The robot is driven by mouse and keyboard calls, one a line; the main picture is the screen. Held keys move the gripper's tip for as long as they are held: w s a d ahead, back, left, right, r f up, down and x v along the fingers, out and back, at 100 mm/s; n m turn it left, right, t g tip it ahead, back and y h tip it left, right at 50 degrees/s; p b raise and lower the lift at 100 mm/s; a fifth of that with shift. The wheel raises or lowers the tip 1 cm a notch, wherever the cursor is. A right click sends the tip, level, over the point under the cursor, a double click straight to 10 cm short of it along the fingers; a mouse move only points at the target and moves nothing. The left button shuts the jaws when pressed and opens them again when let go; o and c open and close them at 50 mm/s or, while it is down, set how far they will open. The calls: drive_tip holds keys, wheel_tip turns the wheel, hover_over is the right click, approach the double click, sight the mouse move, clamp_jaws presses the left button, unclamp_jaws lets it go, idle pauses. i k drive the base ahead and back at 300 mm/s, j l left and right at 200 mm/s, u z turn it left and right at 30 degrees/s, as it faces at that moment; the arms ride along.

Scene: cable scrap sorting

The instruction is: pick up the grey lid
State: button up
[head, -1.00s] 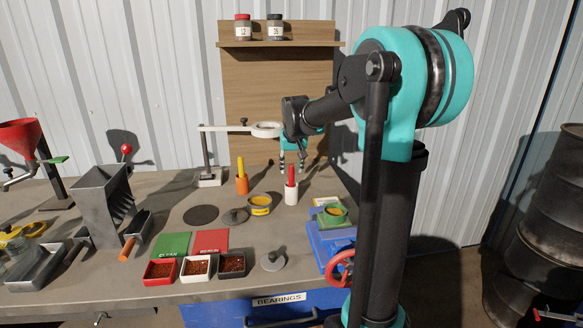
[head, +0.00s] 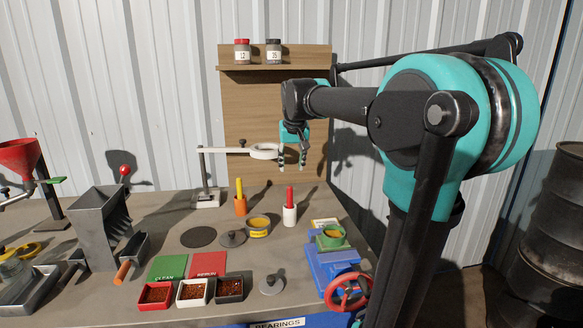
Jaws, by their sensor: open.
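Two round grey pieces with knobs lie on the bench, and I cannot tell for sure which is the grey lid. A dark grey lid (head: 232,239) lies flat beside a yellow tin (head: 258,226). A lighter grey knobbed piece (head: 271,285) lies nearer the front, right of the small trays. My gripper (head: 292,164) is open and empty, fingers pointing down. It is high above the back of the bench, in front of the wooden board and well apart from both pieces.
A white ring arm (head: 264,151) stands just left of my gripper. Orange (head: 240,206) and white (head: 289,215) holders with upright sticks stand below it. A blue machine (head: 330,262) with a red wheel is at the right. Three small trays (head: 192,291) line the front.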

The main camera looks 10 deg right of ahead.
sight(270, 285)
drive_tip(key=k, duration=1)
